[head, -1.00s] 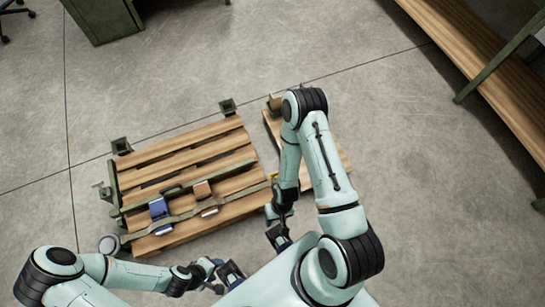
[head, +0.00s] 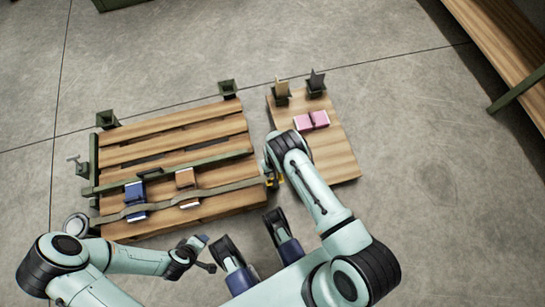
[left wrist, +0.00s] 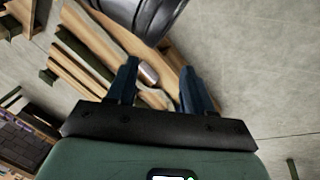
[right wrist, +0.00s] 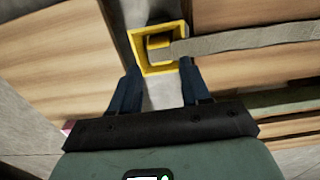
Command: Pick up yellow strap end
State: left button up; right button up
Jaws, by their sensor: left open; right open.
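The yellow strap end (right wrist: 157,46) is a hollow, square-looking yellow piece on the end of a grey strap (right wrist: 245,40). In the right wrist view it lies just beyond and between the fingertips of my open right gripper (right wrist: 160,74), which holds nothing. In the head view the yellow end (head: 280,180) shows small at the right edge of the large pallet, partly hidden by my right gripper (head: 271,176). The strap (head: 165,204) runs left across the pallet. My left gripper (left wrist: 158,75) is open and empty, away from the strap end.
The strap crosses a blue item (head: 135,195) and a brown item (head: 186,180) on the large pallet (head: 170,135). A smaller wooden board (head: 343,155) beside it carries a pink item (head: 311,121) and two dark upright holders. Open concrete floor lies right.

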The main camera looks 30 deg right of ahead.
notch_tip(320, 180, down, 3)
jog(key=shift+r+b, duration=0.2)
jog(key=shift+b, duration=0.1)
jog(key=f, duration=0.1)
jog(key=f+b, duration=0.2)
jog(key=f, duration=0.1)
jog(key=shift+w+d, duration=0.2)
jog(key=shift+w, duration=0.15)
jog(key=shift+f, duration=0.45)
pick_arm(q)
jog(key=s+a+f+g, duration=0.1)
jog(key=s+f, duration=0.2)
jog(key=f, duration=0.2)
jog(key=shift+a, duration=0.2)
pick_arm(e)
jog(key=c, duration=0.7)
